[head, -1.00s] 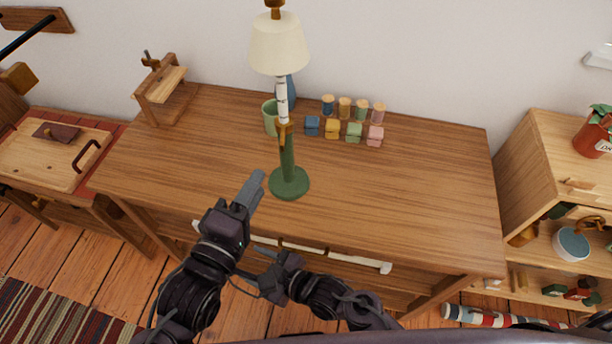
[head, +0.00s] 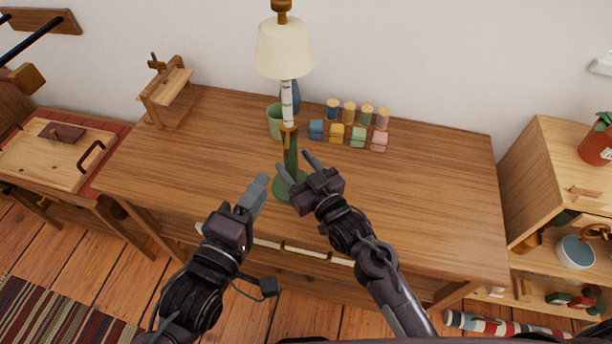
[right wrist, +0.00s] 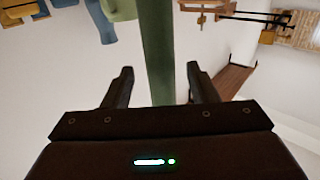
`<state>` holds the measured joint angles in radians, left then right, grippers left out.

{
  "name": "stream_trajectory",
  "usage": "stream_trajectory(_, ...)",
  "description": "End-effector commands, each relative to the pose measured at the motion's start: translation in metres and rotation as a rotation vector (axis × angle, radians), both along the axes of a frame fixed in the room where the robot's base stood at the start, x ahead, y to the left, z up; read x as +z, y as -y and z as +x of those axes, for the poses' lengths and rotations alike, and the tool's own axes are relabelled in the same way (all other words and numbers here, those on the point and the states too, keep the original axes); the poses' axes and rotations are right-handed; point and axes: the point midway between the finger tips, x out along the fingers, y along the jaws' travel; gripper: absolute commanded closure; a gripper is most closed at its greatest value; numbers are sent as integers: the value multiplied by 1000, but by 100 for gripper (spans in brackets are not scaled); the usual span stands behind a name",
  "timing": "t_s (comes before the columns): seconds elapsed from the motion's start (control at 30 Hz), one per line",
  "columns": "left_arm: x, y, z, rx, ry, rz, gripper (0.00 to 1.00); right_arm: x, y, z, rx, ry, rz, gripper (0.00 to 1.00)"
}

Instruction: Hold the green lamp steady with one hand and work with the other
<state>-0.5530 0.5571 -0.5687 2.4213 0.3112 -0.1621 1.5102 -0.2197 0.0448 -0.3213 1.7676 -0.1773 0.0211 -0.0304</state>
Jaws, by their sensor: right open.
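The green lamp (head: 290,150) stands upright on the wooden desk (head: 430,205), with a cream shade, a pale upper stem and a round green base. My right gripper (head: 296,163) is open at the lower green stem, just above the base. In the right wrist view the green stem (right wrist: 157,50) runs between the two open fingers, with gaps on both sides. The right hand hides part of the base. My left gripper (head: 258,190) is in front of the lamp at the left, apart from it. Its fingers overlap in view, so their opening is unclear.
Several small coloured blocks (head: 337,132) and corked jars (head: 349,112) stand behind the lamp at the right. A green mug (head: 275,122) and a blue vase (head: 292,92) are close behind the stem. A small wooden stand (head: 165,95) is at the back left. The desk's right side is clear.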

Motion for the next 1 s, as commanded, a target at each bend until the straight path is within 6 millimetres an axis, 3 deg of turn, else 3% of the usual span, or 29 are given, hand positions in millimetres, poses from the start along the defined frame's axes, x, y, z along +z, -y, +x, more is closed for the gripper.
stream_trajectory(0.2,0,0,0,0,0,0,64,0,-12,20,1,1,0,47)
stream_trajectory(0.57,0,0,0,0,0,0,64,0,-14,24,2,0,-1,49)
stream_trajectory(0.9,0,0,0,0,0,0,64,0,-14,24,2,0,-1,93)
stream_trajectory(1.0,0,0,0,0,0,0,64,0,-14,24,2,0,-1,100)
